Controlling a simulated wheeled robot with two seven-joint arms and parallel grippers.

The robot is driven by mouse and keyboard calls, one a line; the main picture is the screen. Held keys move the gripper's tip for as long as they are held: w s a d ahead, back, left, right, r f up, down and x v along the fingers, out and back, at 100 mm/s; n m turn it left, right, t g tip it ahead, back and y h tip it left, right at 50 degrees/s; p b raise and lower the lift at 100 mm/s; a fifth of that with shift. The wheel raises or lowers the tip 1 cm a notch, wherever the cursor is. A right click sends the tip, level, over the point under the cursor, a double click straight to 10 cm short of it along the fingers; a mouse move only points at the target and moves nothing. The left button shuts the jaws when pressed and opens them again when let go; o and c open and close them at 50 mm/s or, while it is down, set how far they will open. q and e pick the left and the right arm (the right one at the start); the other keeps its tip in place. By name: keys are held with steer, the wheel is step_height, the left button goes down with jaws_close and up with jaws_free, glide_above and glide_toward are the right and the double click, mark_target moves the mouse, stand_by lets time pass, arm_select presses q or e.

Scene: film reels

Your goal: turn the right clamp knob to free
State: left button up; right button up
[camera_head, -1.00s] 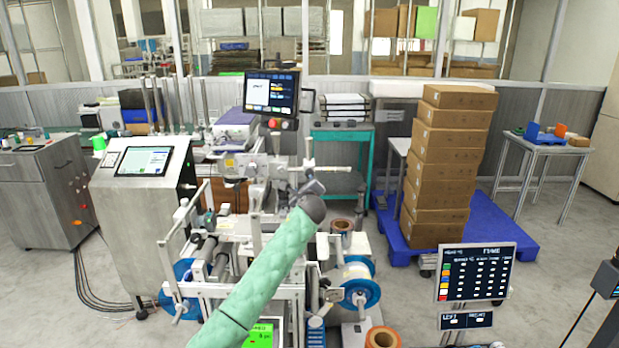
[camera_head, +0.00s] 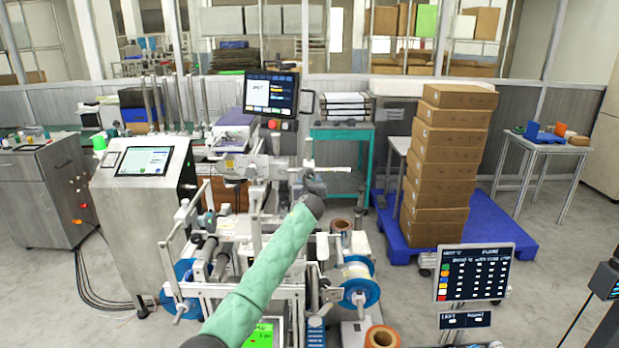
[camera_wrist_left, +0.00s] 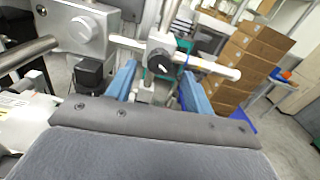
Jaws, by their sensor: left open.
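A round black clamp knob (camera_wrist_left: 159,66) with a pale pointer line sits on a grey block on a horizontal rod in the left wrist view. My left gripper (camera_wrist_left: 160,73) is open, its two blue fingers on either side of the knob with gaps visible. Whether the fingertips reach level with the knob is hard to tell. Another knob (camera_wrist_left: 84,29) is on a larger grey block to the left. In the head view my left gripper (camera_head: 315,184) is small and partly hidden by my wrist, at the upper right of the reel machine (camera_head: 252,222). My right gripper is out of view.
A monitor (camera_head: 271,94) stands above the machine. A horizontal white rod (camera_wrist_left: 212,67) runs past the knob to the right. A grey control console (camera_head: 145,215) is at the left. Stacked boxes (camera_head: 447,165) on a blue pallet (camera_head: 510,232) stand at the right.

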mark_target(309, 174)
arm_select(q)
steer(key=shift+w, duration=1.15)
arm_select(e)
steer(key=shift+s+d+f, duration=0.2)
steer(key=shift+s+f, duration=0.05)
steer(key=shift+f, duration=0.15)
arm_select(q)
steer(key=c, duration=1)
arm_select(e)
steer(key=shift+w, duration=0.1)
